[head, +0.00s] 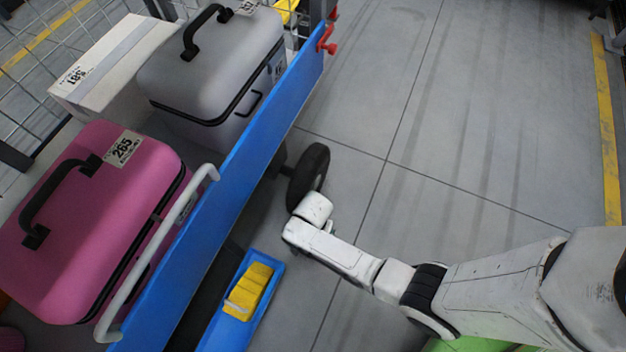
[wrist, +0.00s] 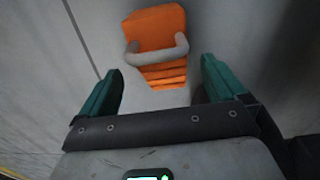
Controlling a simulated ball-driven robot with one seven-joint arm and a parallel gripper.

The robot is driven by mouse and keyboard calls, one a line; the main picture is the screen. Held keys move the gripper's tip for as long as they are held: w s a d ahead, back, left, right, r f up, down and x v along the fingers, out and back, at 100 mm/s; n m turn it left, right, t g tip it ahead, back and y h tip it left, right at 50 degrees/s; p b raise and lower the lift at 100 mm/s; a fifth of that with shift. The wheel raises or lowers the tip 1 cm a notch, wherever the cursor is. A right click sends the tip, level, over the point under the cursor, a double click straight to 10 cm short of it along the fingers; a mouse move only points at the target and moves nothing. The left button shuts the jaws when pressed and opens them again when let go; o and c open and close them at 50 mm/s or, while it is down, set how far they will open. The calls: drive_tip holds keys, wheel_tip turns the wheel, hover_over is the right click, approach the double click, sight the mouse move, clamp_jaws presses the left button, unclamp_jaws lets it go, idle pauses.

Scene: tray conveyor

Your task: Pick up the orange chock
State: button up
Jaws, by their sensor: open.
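In the wrist view the orange chock (wrist: 152,28) lies on the grey floor, with a grey handle across it and a ribbed lower part. My gripper (wrist: 160,82) is open, with its two green fingers apart. The chock is beyond the fingertips, roughly between them in the picture; nothing is held. In the head view my arm reaches down toward the floor by a cart wheel. The fingers and the orange chock are hidden there.
A blue-sided cart (head: 245,150) with a black wheel (head: 308,176) stands at left, carrying a pink case (head: 95,210), a grey case (head: 205,75) and a white box (head: 115,60). A yellow chock (head: 249,290) sits in a blue tray (head: 222,327). The floor at right is clear.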

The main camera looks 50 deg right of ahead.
drive_tip(key=shift+w+f+b, duration=0.1)
drive_tip(key=shift+f+b, duration=2.25)
drive_tip(key=shift+f, duration=0.9)
drive_tip(key=shift+r, duration=0.1)
drive_tip(key=shift+c, duration=0.2)
drive_tip(key=c, duration=1.5)
drive_tip(key=shift+o, duration=0.2)
